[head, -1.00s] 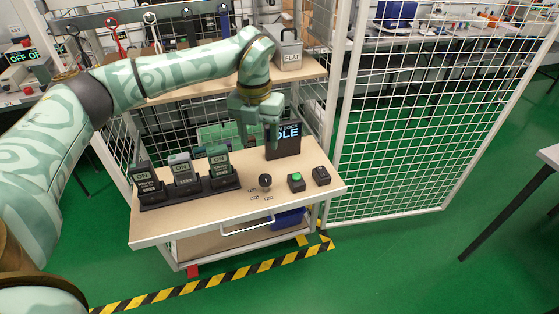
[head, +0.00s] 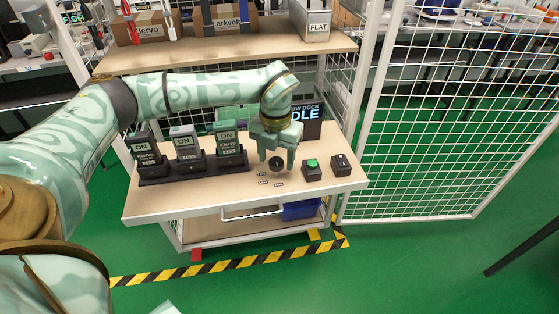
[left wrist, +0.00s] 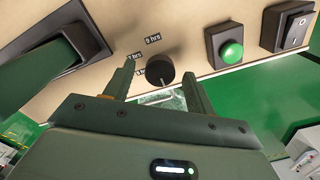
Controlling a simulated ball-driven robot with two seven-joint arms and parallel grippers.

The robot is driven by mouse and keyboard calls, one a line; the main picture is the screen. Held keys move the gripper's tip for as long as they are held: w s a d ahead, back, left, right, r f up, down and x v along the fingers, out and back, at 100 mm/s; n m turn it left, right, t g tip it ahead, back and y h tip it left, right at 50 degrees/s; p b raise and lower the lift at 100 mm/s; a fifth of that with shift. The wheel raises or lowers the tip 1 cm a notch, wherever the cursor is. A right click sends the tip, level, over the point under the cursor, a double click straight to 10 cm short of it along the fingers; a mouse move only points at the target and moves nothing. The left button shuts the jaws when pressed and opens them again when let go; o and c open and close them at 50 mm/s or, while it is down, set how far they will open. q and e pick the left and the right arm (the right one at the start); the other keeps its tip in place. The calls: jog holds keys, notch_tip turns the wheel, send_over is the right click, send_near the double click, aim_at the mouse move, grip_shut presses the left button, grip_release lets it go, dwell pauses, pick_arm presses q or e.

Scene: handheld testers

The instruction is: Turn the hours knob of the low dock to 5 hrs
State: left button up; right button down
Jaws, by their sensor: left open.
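The black round hours knob (head: 276,164) stands on the wooden bench top, with small printed hour labels (head: 264,182) beside it. In the left wrist view the knob (left wrist: 160,70) shows between the fingers, with a pale mark at its lower edge. One label (left wrist: 152,38) ends in "hrs"; the others are partly hidden by a finger. My left gripper (head: 277,159) is open, pointing down at the knob, its fingers on either side; I cannot tell whether they touch it. The low dock's screen (head: 304,112) reads "DLE" in part behind my gripper. My right gripper is not in view.
A green button box (head: 312,170) and a black rocker switch (head: 341,165) stand right of the knob. A black dock (head: 210,172) with several testers reading "ON" stands to its left. A shelf (head: 200,52) is above, and a mesh fence (head: 440,130) is at right.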

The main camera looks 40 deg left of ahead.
pick_arm(q)
jog(key=shift+f, duration=0.25)
jog(key=c, duration=0.9)
jog(key=shift+c, duration=0.5)
jog(key=shift+r, duration=0.1)
